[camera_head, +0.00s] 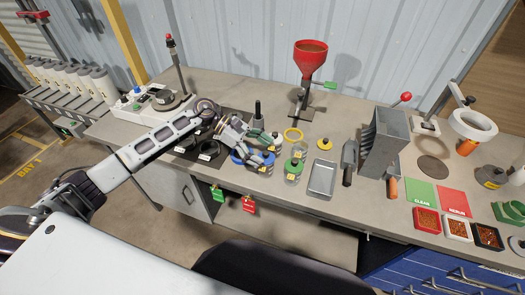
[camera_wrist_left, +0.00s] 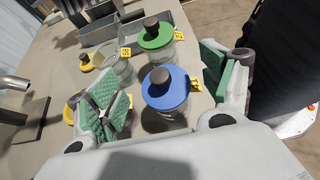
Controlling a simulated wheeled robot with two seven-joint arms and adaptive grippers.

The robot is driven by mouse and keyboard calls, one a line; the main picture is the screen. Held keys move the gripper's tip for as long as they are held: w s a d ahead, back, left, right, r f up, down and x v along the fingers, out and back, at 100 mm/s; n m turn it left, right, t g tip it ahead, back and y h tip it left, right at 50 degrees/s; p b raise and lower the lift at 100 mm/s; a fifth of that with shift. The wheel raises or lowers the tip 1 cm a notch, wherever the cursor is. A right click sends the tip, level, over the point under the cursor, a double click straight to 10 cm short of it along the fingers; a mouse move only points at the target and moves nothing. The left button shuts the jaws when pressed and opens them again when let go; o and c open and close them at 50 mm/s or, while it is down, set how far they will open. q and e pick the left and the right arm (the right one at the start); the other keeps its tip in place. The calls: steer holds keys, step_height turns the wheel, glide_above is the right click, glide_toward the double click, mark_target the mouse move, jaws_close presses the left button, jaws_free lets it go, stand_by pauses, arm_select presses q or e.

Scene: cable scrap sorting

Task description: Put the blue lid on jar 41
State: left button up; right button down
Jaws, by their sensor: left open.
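The blue lid (camera_wrist_left: 166,90), with a dark round knob, sits level on top of a clear glass jar (camera_wrist_left: 166,122) in the left wrist view. A yellow number tag (camera_wrist_left: 195,83) shows beside the lid; its digits are too small to read surely. My left gripper (camera_wrist_left: 160,80) is open, its green-padded fingers on either side of the lid with gaps visible. In the head view my left gripper (camera_head: 254,149) is over the jars, and blue (camera_head: 237,158) shows partly hidden beneath it. My right gripper is not in view.
A green-lidded jar (camera_head: 293,169) stands close to the right. An uncovered jar (camera_wrist_left: 115,70) and a yellow lid (camera_head: 324,144) are nearby.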

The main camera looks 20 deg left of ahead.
arm_select(q)
steer(key=v, duration=1.1)
steer(key=shift+a, duration=0.25)
steer(key=shift+r, duration=0.1)
